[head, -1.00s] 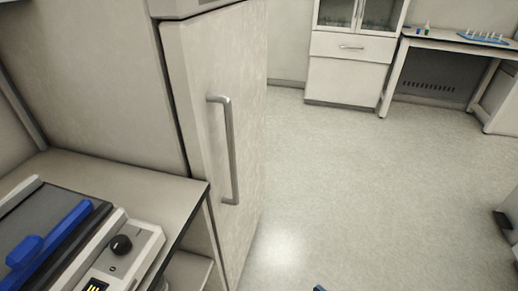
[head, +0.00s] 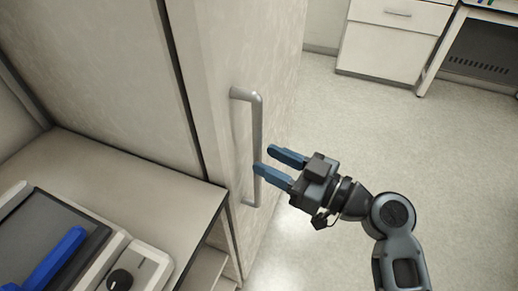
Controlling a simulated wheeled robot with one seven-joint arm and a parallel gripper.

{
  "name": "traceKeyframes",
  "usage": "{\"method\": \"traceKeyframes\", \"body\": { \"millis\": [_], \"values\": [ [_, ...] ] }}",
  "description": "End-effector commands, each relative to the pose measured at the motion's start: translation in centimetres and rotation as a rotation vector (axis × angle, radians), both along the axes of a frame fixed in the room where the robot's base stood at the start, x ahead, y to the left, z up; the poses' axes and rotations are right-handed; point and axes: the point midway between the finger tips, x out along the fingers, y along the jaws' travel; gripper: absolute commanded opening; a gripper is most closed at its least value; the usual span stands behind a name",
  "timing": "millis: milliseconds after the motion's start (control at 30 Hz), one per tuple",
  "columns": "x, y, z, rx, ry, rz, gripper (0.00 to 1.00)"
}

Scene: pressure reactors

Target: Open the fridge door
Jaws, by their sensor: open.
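The fridge door (head: 215,80) is pale and shut, on the left half of the head view. Its grey vertical bar handle (head: 257,132) stands out from the door. My gripper (head: 264,160) has blue fingers, spread apart, pointing left at the handle's lower half. The near finger overlaps the bar in the picture; the far finger is just right of it. Nothing shows between the fingers other than floor and perhaps the handle's edge. I cannot tell whether either finger touches the bar. The handle's lower end shows just below the near finger.
A bench (head: 145,180) left of the fridge carries a device with a blue handle (head: 50,265) and a black knob (head: 121,280). A white cabinet (head: 385,45) and a table (head: 455,30) stand at the back. The floor (head: 330,120) on the right is clear.

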Motion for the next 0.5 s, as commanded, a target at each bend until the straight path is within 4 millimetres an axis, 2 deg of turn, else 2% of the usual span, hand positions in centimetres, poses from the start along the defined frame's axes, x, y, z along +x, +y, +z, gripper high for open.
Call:
{"method": "traceKeyframes", "body": {
  "millis": [200, 500],
  "values": [
    [1.4, 2.4, 0.1, 0.000, 0.000, 0.001, 0.41],
    [1.8, 3.1, -0.1, -0.001, 0.001, -0.001, 0.41]
  ]
}}
